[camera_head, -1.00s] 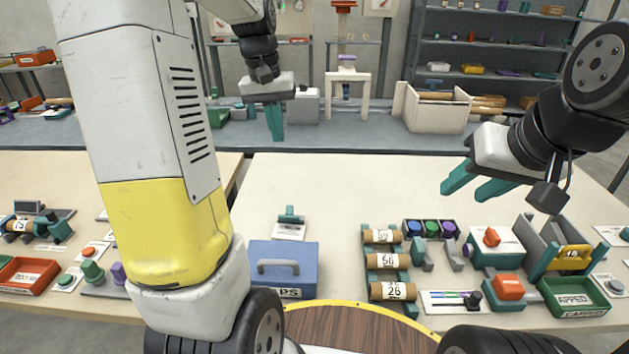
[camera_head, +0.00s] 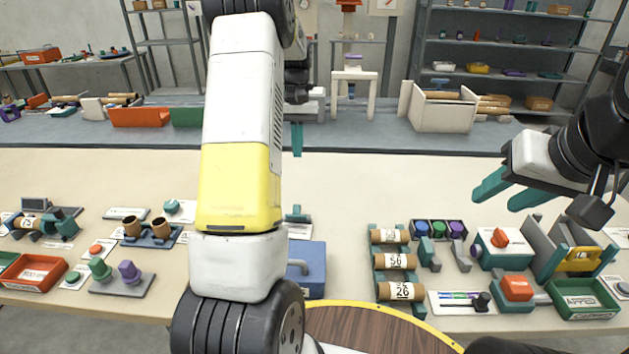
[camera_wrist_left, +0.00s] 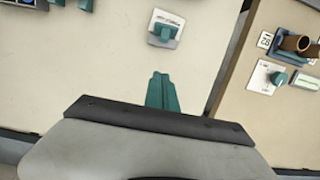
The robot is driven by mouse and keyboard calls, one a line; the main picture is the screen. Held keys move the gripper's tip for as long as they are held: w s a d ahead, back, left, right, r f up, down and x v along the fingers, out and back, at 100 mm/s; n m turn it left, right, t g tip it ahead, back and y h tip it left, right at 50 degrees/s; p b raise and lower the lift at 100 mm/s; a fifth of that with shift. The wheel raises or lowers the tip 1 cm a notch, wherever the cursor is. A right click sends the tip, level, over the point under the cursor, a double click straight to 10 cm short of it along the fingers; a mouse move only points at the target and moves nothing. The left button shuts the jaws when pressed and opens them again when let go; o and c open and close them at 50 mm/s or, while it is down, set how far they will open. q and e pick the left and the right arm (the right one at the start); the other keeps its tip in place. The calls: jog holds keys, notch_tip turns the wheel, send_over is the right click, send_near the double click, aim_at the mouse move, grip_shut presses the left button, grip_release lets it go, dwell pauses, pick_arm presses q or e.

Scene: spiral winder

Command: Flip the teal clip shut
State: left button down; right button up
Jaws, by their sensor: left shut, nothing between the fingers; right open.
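The teal clip (camera_head: 297,216) sits on a white labelled card on the near table, behind the blue box. My left arm partly covers it in the head view. In the left wrist view the clip (camera_wrist_left: 163,33) lies at the card's lower end, ahead of the fingertips. In the head view a small part of it stands up from its base; I cannot tell the flap's exact angle. My left gripper (camera_head: 297,140) is shut and empty, apart from the clip, fingers pointing down. It also shows in the left wrist view (camera_wrist_left: 161,80). My right gripper (camera_head: 502,192) is open and empty.
A blue box (camera_head: 312,270) with a handle stands just in front of the clip. Numbered rolls (camera_head: 395,261) in a teal rack are to the right. A green tray (camera_head: 583,300) is at the far right. The table behind the clip is clear.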

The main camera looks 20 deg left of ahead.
aim_at(297, 213)
pick_arm(q)
jog(key=shift+f, duration=0.1)
jog(key=shift+s+d+f, duration=0.2)
jog(key=shift+s+f, duration=0.65)
jog(key=shift+f, duration=1.1)
jog(key=shift+s+d+f, duration=0.25)
jog(key=shift+s+f, duration=0.55)
jog(key=shift+f, duration=1.15)
jog(key=shift+s+d+f, duration=0.2)
jog(key=shift+s+f, duration=0.65)
jog(key=shift+f, duration=1.1)
